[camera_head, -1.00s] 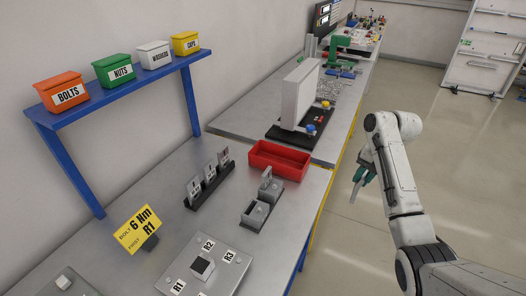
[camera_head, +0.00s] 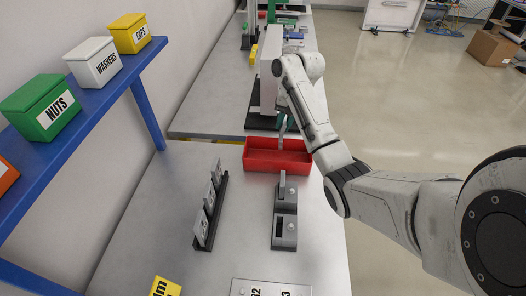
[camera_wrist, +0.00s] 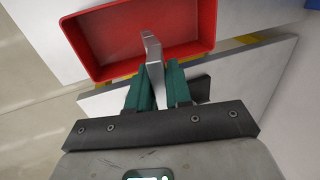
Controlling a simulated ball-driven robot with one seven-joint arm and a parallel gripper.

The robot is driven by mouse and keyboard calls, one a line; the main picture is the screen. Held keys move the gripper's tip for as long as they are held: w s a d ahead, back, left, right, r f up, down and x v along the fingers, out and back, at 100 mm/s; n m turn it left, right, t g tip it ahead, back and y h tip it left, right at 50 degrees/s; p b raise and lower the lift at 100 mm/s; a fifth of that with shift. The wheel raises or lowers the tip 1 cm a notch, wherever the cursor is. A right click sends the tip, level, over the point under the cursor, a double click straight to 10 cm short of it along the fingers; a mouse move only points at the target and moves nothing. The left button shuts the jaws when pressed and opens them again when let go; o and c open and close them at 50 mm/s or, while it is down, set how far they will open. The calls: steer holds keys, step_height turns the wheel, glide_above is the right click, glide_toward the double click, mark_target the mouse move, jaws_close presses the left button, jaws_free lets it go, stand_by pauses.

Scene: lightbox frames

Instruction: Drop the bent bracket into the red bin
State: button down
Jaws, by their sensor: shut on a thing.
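The bent bracket (camera_head: 283,128) is a grey metal piece, seen against the red bin in the head view. The wrist view shows the bracket (camera_wrist: 152,50) gripped between my two green fingertips, jutting out past them. My gripper (camera_wrist: 158,85) is shut on it; in the head view it is mostly hidden behind my arm. The red bin (camera_head: 262,163) is an open, shallow box at the bench's far end. In the wrist view, the bracket's free end overlaps the inside of the bin (camera_wrist: 88,58). Its exact height above the bin floor is unclear.
A black rack of grey plates (camera_head: 212,208) stands left of centre on the bench. Grey fixture blocks (camera_head: 285,215) stand nearer than the bin. A tall light panel (camera_head: 268,70) is behind it. A blue shelf (camera_head: 90,90) with labelled boxes runs along the left.

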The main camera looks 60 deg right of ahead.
steer(key=shift+w, duration=0.45)
steer(key=b+x, duration=0.2)
steer(key=s+b+x, duration=0.1)
steer(key=b+x, duration=0.2)
steer(key=b, duration=0.1)
steer(key=shift+d+f+b, duration=0.2)
steer(key=shift+f+b, duration=0.15)
steer(key=shift+f, duration=0.2)
steer(key=c, duration=1)
jaws_free()
steer(key=shift+o, duration=0.2)
steer(key=shift+s+r, duration=0.1)
steer(key=p+v, duration=0.6)
steer(key=v, duration=0.4)
steer(key=shift+r, duration=0.3)
steer(key=shift+d, duration=0.1)
